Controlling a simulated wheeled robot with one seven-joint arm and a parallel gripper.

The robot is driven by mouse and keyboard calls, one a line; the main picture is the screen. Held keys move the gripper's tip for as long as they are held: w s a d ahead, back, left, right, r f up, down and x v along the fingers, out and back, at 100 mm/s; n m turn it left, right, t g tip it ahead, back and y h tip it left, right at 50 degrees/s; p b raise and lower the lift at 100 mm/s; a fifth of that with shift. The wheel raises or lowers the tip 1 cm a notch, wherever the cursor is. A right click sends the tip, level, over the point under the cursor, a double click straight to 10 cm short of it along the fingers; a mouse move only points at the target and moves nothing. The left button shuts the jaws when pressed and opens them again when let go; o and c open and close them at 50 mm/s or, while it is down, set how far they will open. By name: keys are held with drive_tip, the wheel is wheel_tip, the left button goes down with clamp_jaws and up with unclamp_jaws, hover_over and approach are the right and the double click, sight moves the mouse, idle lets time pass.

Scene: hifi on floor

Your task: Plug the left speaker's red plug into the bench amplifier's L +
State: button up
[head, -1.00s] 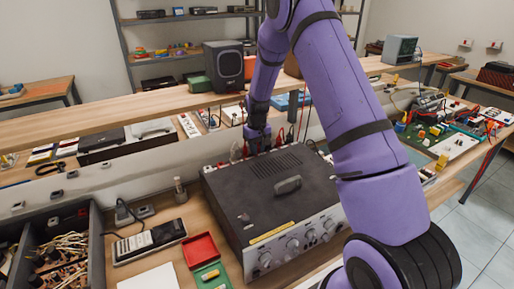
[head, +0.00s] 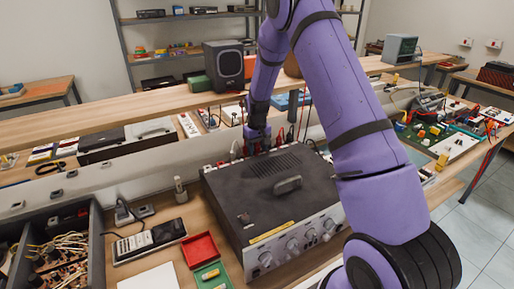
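The bench amplifier (head: 255,193) is a dark grey box with a silver front of knobs, standing on the wooden bench. My gripper (head: 256,148) points down at its rear edge, behind the top. The fingertips are small and partly hidden, so I cannot tell whether they are open or shut or hold a plug. Thin red and dark leads (head: 300,120) rise behind the amplifier to the right of the gripper. The red plug and the L + socket cannot be made out. A black speaker (head: 224,66) stands on the raised shelf behind.
A dark bin of cables (head: 62,250) is at far left. The long wooden shelf (head: 110,118) runs behind the gripper.

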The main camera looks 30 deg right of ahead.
drive_tip(key=shift+r, duration=0.1)
wheel_tip(320, 180, up, 16)
drive_tip(key=shift+f, duration=0.2)
idle(1.3)
drive_tip(key=shift+r, duration=0.1)
drive_tip(key=s+a+r+t, duration=0.1)
drive_tip(key=s+a+r, duration=0.2)
drive_tip(key=s+r, duration=0.5)
drive_tip(key=s+a+r+t, duration=0.1)
drive_tip(key=s+a+r, duration=0.2)
drive_tip(key=s+r, duration=0.5)
drive_tip(key=s+a+r+t, duration=0.1)
drive_tip(key=s+a, duration=0.1)
drive_tip(key=s, duration=1)
drive_tip(key=s+a+r+t, duration=0.2)
drive_tip(key=s, duration=0.9)
drive_tip(key=shift+s, duration=0.4)
